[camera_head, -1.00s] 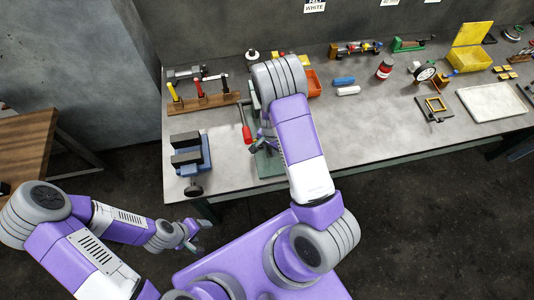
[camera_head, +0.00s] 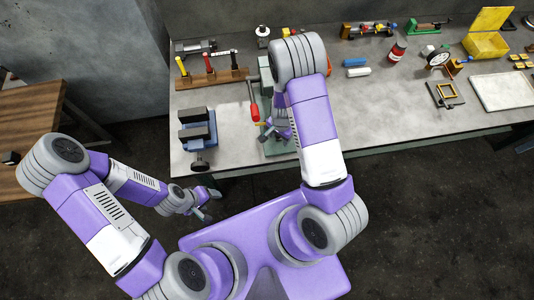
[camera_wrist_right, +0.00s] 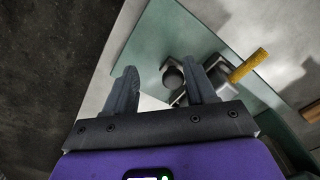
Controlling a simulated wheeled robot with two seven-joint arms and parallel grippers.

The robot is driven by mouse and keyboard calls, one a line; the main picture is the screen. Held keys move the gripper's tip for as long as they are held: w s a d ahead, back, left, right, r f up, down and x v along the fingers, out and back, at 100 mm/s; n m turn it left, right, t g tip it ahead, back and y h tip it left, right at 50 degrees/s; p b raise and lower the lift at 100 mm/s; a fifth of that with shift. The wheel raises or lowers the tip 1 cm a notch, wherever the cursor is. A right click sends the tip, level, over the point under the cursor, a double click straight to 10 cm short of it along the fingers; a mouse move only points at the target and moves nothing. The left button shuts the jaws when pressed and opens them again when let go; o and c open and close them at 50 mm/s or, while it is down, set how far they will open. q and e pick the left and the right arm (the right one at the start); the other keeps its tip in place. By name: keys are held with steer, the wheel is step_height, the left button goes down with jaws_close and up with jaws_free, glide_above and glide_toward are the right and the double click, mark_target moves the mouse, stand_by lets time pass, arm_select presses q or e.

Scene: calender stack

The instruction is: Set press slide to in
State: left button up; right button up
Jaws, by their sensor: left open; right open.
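The press, a green-based fixture (camera_head: 281,149), stands near the front of the workbench, partly hidden by my right arm. A red handle (camera_head: 255,112) on a grey bar shows at its left. My right gripper (camera_head: 272,132) is low over the base, open. In the right wrist view the open fingers (camera_wrist_right: 165,85) point toward a round dark knob (camera_wrist_right: 173,78) and a grey block on the green plate (camera_wrist_right: 155,40). A yellow rod (camera_wrist_right: 248,65) sticks out to the right of the fingers. I cannot tell the slide's position. My left gripper (camera_head: 207,203) is open and empty, off the bench's front.
A blue vise (camera_head: 198,130) stands left of the press. A wooden rack (camera_head: 212,78) with colored handles is behind it. A red can (camera_head: 397,51), a yellow box (camera_head: 488,40) and a white tray (camera_head: 503,91) are farther right. The bench's front middle is clear.

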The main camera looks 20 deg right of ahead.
step_height(320, 180, up, 8)
steer(key=s+a+f+n+y, duration=0.3)
steer(key=s+a+f+n, duration=0.4)
steer(key=s+a+f, duration=0.3)
steer(key=s+a+f+n+b, duration=0.1)
steer(key=f+b, duration=0.8)
steer(key=b, duration=0.1)
steer(key=s+a+f+n+y+b, duration=0.1)
steer(key=a+f+b, duration=0.1)
steer(key=f+b, duration=0.8)
steer(key=shift+s+f+t, duration=0.2)
steer(key=shift+f+t, duration=0.1)
steer(key=shift+c, duration=0.3)
